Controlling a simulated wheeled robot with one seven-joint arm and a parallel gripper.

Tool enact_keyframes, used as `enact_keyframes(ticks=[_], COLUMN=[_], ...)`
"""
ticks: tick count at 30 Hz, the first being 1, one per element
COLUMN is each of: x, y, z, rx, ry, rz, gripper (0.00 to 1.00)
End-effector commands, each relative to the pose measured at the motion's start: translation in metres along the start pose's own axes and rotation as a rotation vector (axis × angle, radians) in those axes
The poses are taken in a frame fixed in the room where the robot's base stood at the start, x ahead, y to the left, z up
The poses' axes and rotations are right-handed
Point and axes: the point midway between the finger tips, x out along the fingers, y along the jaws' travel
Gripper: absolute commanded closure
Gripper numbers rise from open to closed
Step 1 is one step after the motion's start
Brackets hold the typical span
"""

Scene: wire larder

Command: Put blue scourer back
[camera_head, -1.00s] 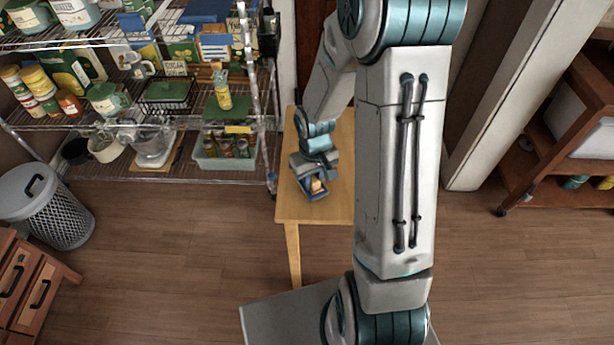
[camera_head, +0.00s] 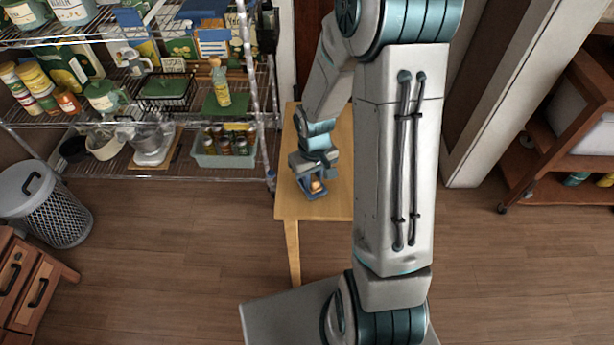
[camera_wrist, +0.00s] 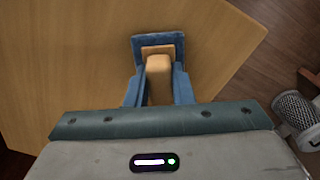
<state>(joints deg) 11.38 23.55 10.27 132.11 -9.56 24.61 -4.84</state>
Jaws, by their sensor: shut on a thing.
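The blue scourer (camera_wrist: 142,44) has a flat blue pad and a tan wooden grip block. In the wrist view the block lies between the two blue fingers of my gripper (camera_wrist: 159,76), which is shut on it. In the head view my gripper (camera_head: 314,178) points down over the small wooden table (camera_head: 291,207), with the blue and tan of the scourer showing at its fingertips. I cannot tell whether the pad touches the tabletop. The fingers and my wrist hide part of the scourer.
A wire shelf rack (camera_head: 170,173) with jars, boxes, pots and a clear bin (camera_head: 225,150) stands left of the table. A mesh trash bin (camera_head: 55,205) is at far left. A wooden cart (camera_head: 560,180) is at right. The floor in front is clear.

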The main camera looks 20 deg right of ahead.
Motion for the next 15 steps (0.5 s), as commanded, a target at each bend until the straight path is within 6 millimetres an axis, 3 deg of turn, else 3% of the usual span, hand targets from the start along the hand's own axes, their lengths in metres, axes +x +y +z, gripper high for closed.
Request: enact_keyframes(ticks=[4,5,7,15], x=[-0.0002,-0.0002,-0.0002,-0.0007], y=[0.0000,0.0000,0.0000,0.0000], z=[0.0000,0.0000,0.0000,0.0000], rx=[0.000,0.000,0.000,0.000], ry=[0.000,0.000,0.000,0.000], rz=[0.000,0.000,0.000,0.000], gripper=[1.00,0.71,0.53,0.53])
